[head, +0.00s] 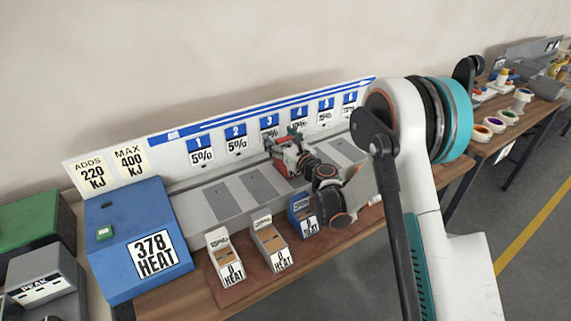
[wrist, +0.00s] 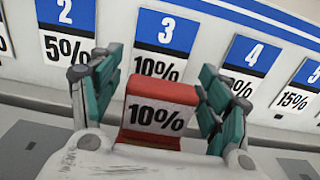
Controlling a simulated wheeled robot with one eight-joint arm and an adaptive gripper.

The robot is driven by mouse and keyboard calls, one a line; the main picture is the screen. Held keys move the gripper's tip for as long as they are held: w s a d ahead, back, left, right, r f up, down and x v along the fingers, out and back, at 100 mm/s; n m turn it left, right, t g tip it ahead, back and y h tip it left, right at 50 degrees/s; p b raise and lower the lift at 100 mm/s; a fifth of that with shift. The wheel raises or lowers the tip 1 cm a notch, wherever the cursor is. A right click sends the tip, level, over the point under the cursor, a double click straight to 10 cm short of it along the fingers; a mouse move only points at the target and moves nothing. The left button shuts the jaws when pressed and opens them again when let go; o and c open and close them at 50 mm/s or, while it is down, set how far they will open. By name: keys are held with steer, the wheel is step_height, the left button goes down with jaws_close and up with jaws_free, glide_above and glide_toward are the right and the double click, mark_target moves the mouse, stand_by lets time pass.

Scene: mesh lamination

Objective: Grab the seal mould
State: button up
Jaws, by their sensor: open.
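A red block with a white "10%" label (wrist: 160,118) is between my gripper's fingers in the wrist view. It looks like the seal mould, but no label names it so. My gripper (wrist: 160,88) is open, with one teal-padded finger on each side of the block and gaps visible. In the head view my gripper (head: 282,141) is over the grey machine bed, in front of panel number 3. The red block (head: 289,158) shows there only in part, mostly hidden by my wrist and fingers.
A panel with numbered percent signs (head: 235,139) stands behind the grey bed (head: 215,203). A blue "378 HEAT" box (head: 125,225) is at left. White boxes (head: 226,258) (head: 270,245) and a small blue box (head: 302,214) stand in front on the wooden bench (head: 185,299).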

steer(key=shift+w+a, duration=0.15)
steer(key=shift+w, duration=0.1)
jaws_close()
stand_by(1.1)
